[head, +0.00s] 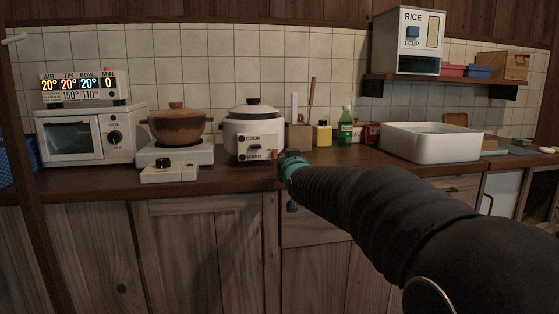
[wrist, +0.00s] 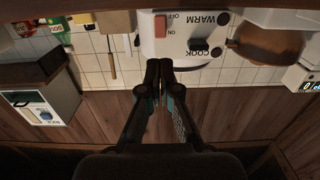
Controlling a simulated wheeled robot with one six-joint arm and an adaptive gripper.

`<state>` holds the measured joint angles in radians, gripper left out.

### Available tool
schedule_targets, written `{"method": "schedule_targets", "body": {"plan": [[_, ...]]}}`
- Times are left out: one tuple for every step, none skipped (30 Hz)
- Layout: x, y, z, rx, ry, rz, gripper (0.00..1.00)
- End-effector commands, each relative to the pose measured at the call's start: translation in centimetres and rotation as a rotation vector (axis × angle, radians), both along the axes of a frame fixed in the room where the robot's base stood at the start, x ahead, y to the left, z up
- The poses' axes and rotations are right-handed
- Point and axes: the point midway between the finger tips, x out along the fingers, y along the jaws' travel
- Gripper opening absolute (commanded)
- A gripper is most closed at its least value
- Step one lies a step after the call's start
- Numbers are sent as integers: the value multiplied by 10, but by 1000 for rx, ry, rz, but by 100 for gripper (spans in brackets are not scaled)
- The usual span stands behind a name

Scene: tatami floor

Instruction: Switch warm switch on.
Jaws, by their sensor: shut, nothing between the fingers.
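The white rice cooker (head: 253,128) with a dark lid knob stands on the counter. Its front panel (wrist: 185,47) fills the top of the upside-down wrist view, with WARM and COOK labels. A small red switch (wrist: 160,25) sits on the panel between OFF and ON marks, and it also shows in the head view (head: 275,154). I cannot tell which way it is set. A black lever (wrist: 199,46) sits beside it. My gripper (wrist: 161,68) is shut and empty, its tips just short of the panel near the red switch. In the head view my gripper (head: 287,157) is right beside the cooker's front right edge.
A brown pot (head: 176,124) on a white burner and a toaster oven (head: 85,135) stand left of the cooker. Small bottles (head: 345,126) and a white basin (head: 430,142) are to the right. Wooden cabinets (head: 180,250) lie below the counter edge.

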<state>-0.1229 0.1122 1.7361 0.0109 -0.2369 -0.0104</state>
Motion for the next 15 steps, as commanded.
{"method": "schedule_targets", "body": {"plan": [[-10, 0, 0, 0, -1, 2, 0], [-14, 0, 0, 0, -1, 2, 0], [-20, -1, 1, 0, -1, 2, 0], [-23, -1, 0, 0, 0, 2, 0], [-27, -2, 1, 0, -1, 2, 0], [-31, -2, 1, 0, 0, 2, 0], [-34, -3, 1, 0, 1, 2, 0], [-36, -3, 1, 0, 1, 2, 0], [-39, -4, 2, 0, 0, 2, 0], [-40, -4, 2, 0, 0, 1, 0], [-41, -4, 2, 0, 1, 1, 0], [-43, -5, 2, 0, 1, 1, 0], [-43, -5, 1, 0, 1, 1, 0], [-43, -5, 1, 0, 2, 1, 0], [-44, -5, 1, 0, 2, 1, 0]]}}
